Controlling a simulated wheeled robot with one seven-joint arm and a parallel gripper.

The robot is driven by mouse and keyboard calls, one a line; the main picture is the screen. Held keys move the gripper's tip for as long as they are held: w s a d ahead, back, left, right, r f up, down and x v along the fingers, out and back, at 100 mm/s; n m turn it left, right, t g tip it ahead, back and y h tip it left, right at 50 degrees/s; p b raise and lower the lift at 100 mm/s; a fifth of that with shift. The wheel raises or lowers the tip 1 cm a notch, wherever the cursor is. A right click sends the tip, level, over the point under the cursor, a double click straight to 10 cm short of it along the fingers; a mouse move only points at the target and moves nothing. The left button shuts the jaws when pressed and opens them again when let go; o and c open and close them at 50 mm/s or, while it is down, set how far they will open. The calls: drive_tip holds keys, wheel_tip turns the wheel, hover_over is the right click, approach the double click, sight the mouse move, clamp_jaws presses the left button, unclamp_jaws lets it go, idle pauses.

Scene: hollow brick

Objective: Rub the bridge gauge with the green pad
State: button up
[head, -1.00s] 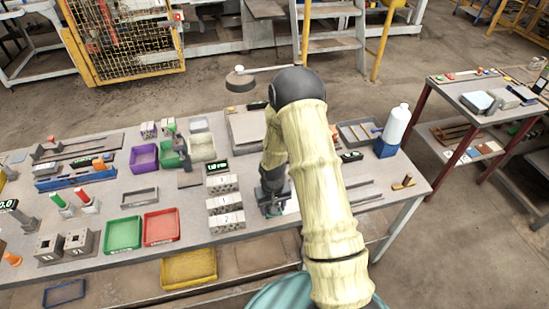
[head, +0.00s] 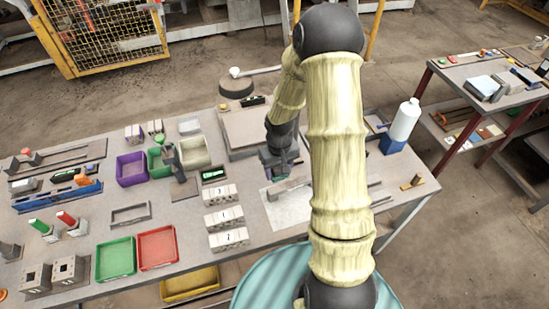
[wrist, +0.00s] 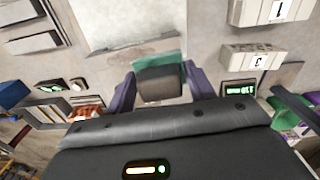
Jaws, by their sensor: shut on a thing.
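My gripper (wrist: 160,86) is shut on a dark grey block with a green pad (wrist: 172,58) on its far side. In the head view my gripper (head: 278,162) is over the bench, behind a pale sheet (head: 284,212). A thin grey bar, apparently the bridge gauge (head: 287,189), lies along that sheet's back edge. In the wrist view the bar (wrist: 132,48) lies at the edge of the sheet (wrist: 130,20), just beyond the pad. Whether pad and bar touch, I cannot tell. My arm covers the sheet's right part in the head view.
Several numbered blocks (head: 224,218) stand left of the sheet. Red (head: 157,247), green (head: 115,258) and purple (head: 131,169) trays lie farther left. A white bottle (head: 404,120) on a blue block stands at the right. A grey plate (head: 247,128) lies behind my gripper.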

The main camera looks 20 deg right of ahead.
drive_tip(key=shift+w+d+r, duration=0.1)
drive_tip(key=shift+w+r, duration=0.05)
drive_tip(key=shift+w, duration=0.15)
drive_tip(key=shift+s, duration=0.1)
